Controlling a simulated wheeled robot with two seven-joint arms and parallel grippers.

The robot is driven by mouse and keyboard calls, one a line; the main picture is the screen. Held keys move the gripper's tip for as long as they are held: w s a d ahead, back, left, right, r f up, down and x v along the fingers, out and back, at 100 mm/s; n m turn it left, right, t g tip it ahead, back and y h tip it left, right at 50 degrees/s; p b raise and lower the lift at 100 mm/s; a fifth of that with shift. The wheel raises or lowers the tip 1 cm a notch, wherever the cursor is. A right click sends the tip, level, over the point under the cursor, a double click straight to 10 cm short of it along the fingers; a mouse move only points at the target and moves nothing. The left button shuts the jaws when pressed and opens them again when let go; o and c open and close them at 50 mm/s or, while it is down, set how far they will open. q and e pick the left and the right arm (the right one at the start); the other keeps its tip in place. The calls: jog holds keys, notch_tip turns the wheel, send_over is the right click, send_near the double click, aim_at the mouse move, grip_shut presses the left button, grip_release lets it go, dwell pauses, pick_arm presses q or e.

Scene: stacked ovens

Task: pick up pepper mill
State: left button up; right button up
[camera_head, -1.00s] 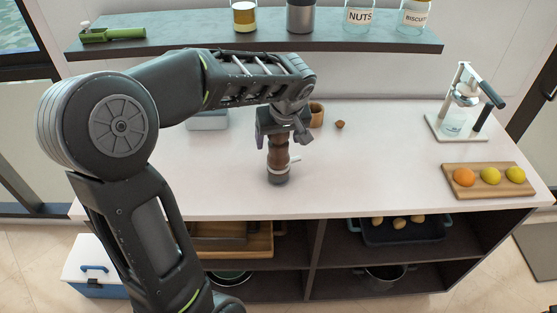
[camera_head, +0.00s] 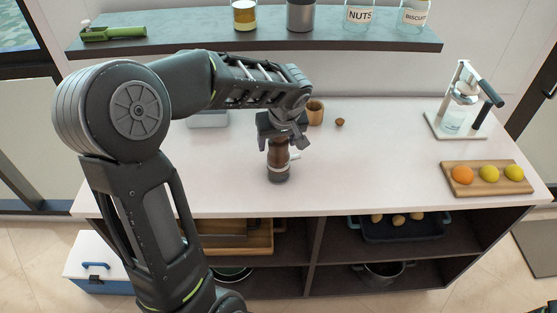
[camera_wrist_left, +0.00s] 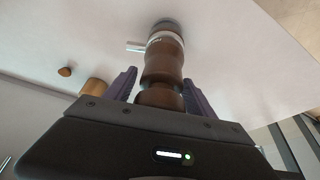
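The pepper mill (camera_head: 278,160) stands upright on the white counter, brown with a grey base and a light band and small handle near the bottom. My left gripper (camera_head: 284,141) is above it, pointing down, and hides its top in the head view. In the left wrist view the mill (camera_wrist_left: 163,62) stands between the two spread fingers of my left gripper (camera_wrist_left: 162,92). The finger on the left looks apart from it; whether the one on the right touches it I cannot tell.
A wooden cup (camera_head: 315,112) and a small brown ball (camera_head: 340,122) are behind the mill. A fruit board (camera_head: 487,190) and a juicer (camera_head: 462,100) stand at the right. A shelf (camera_head: 200,42) with jars is above. The counter's middle right is clear.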

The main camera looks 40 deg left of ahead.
pick_arm(q)
grip_shut()
dwell(0.5)
